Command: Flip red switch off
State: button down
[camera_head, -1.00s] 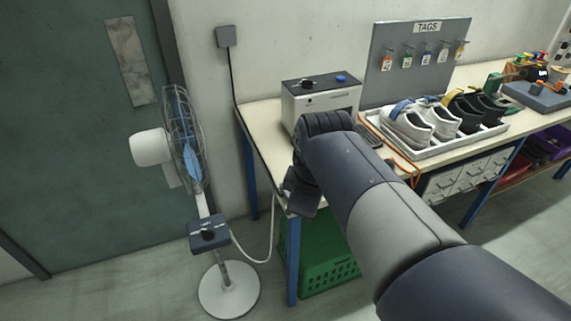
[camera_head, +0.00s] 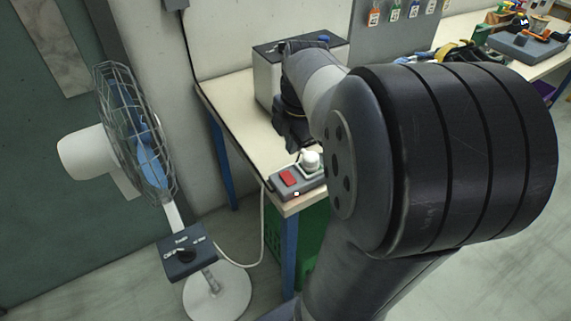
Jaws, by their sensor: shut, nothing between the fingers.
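The red switch (camera_head: 290,177) is a rocker on a grey power strip (camera_head: 310,185) lying at the near left corner of the workbench. A white plug sits in the strip just right of the switch. A small light spot shows on the strip's front edge. My gripper (camera_head: 294,140) is dark, shut and empty. It points down behind the strip in the picture, in front of the grey box, apart from the switch. Its fingertips are small and hard to make out.
A standing fan (camera_head: 140,150) with a knob box (camera_head: 186,252) stands left of the workbench (camera_head: 232,98). A white cord runs from the strip toward the fan. A grey box (camera_head: 267,78) stands behind my gripper. A green crate (camera_head: 311,235) is under the bench. My arm hides the bench's middle.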

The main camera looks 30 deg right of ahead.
aim_at(286, 174)
jog(key=f, duration=0.3)
jog(key=w+f, duration=0.1)
jog(key=f, duration=0.5)
jog(key=shift+w+f, duration=0.15)
jog(key=shift+w, duration=0.15)
jog(key=shift+a, duration=0.1)
